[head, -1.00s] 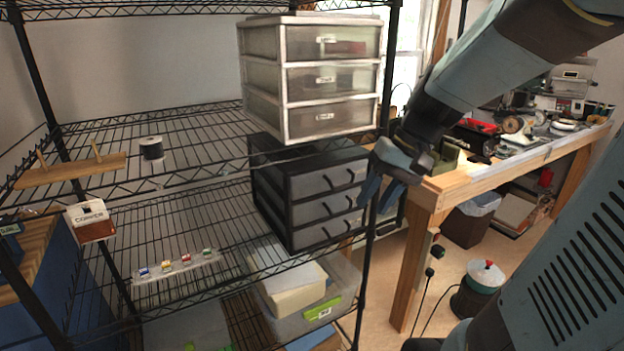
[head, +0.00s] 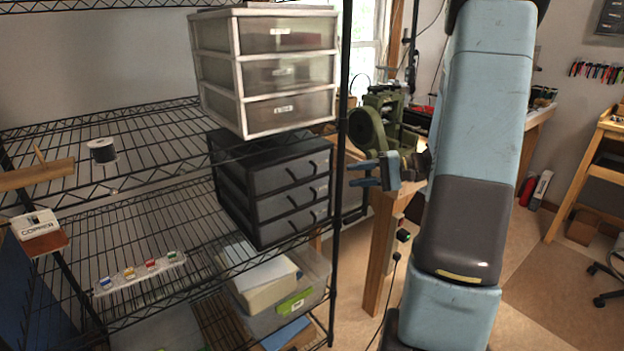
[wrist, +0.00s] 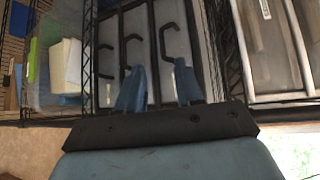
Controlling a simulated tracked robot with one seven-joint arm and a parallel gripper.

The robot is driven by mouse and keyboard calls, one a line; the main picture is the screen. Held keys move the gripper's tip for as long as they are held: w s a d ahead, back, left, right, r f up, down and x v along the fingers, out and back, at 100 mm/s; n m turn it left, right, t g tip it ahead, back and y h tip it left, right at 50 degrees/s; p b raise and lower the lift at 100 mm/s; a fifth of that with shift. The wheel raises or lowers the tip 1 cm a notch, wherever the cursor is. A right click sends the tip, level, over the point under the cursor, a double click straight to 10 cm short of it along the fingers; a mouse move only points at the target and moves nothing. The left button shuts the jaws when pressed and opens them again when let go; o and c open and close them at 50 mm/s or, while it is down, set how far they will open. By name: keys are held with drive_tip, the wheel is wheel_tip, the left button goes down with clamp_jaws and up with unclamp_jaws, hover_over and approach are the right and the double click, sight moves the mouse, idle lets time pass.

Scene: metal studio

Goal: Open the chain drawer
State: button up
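A white-framed unit (head: 239,84) with three translucent, labelled drawers stands on the upper wire shelf. The labels are too small to read, so I cannot tell which drawer is the chain drawer. Below it stands a black unit (head: 228,178) with three grey drawers and black handles; all drawers look closed. My gripper (head: 356,174) is right of the black unit, by the rack's front post, fingers pointing left. In the wrist view my gripper (wrist: 160,84) is open and empty, its fingers apart in front of the black unit's handles (wrist: 134,52). The white unit (wrist: 268,45) shows at right.
The rack's black front post (head: 338,230) stands close to my fingertips. A clear bin (head: 312,285) sits on the shelf below. A green machine (head: 380,125) is on the wooden workbench (head: 381,240) behind my gripper. Floor to the right is open.

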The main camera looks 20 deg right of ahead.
sight(309, 178)
drive_tip(key=w+x, duration=0.1)
drive_tip(key=x, duration=1.2)
drive_tip(key=shift+w+d+t, duration=0.2)
drive_tip(key=shift+d+t, duration=0.1)
drive_tip(key=shift+t, duration=0.1)
drive_tip(key=shift+f, duration=0.1)
clamp_jaws()
